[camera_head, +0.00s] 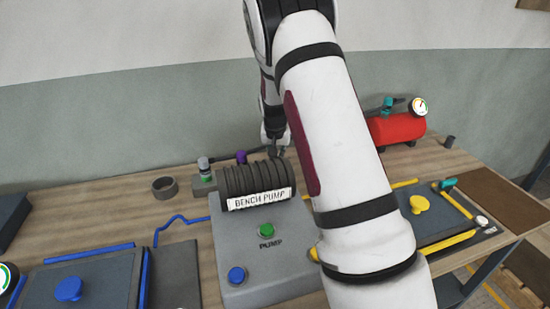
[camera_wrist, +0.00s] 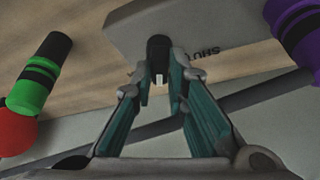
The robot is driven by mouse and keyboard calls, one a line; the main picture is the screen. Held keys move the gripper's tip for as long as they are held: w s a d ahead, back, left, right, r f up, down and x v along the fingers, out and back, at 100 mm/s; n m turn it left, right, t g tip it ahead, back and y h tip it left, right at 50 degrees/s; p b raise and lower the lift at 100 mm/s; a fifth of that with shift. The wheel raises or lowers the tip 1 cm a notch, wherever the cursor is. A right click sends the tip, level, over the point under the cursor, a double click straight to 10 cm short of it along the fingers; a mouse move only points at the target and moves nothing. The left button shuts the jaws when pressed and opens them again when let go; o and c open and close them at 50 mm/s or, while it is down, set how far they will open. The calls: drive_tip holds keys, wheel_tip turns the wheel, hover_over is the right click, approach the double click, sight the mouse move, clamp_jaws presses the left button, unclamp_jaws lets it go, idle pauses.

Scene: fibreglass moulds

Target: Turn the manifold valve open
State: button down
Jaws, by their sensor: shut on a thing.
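My gripper (camera_head: 276,150) is behind the ribbed bench pump in the head view, its tips largely hidden. In the wrist view my gripper (camera_wrist: 160,78) has its teal-padded fingers closed in around a small black piece with a white mark (camera_wrist: 158,56), which looks like the manifold valve's handle. This piece stands at a grey plate (camera_wrist: 130,28) with lettering that reads "SHU", the rest hidden by a finger. How far the valve is turned cannot be told.
A purple fitting (camera_wrist: 300,30) is close on the right, and a green-and-black fitting (camera_wrist: 38,75) and a red knob (camera_wrist: 15,132) are on the left. The bench pump (camera_head: 255,178), a red tank with gauge (camera_head: 397,127) and a grey ring (camera_head: 164,187) stand on the bench.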

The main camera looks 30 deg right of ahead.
drive_tip(key=shift+f+m+g+h+b, duration=0.1)
drive_tip(key=shift+m+g+h+b, duration=0.3)
drive_tip(key=shift+m, duration=0.7)
drive_tip(key=shift+f+m+g+h+b, duration=0.1)
drive_tip(key=shift+m+g+b, duration=0.45)
drive_tip(key=shift+m, duration=0.55)
drive_tip(key=shift+s, duration=0.1)
drive_tip(key=c, duration=1.6)
unclamp_jaws()
drive_tip(key=shift+r, duration=0.1)
drive_tip(key=shift+a+r+t, duration=0.25)
drive_tip(key=shift+r, duration=0.25)
drive_tip(key=v, duration=1)
drive_tip(key=shift+a+r, duration=0.2)
drive_tip(key=shift+r, duration=0.15)
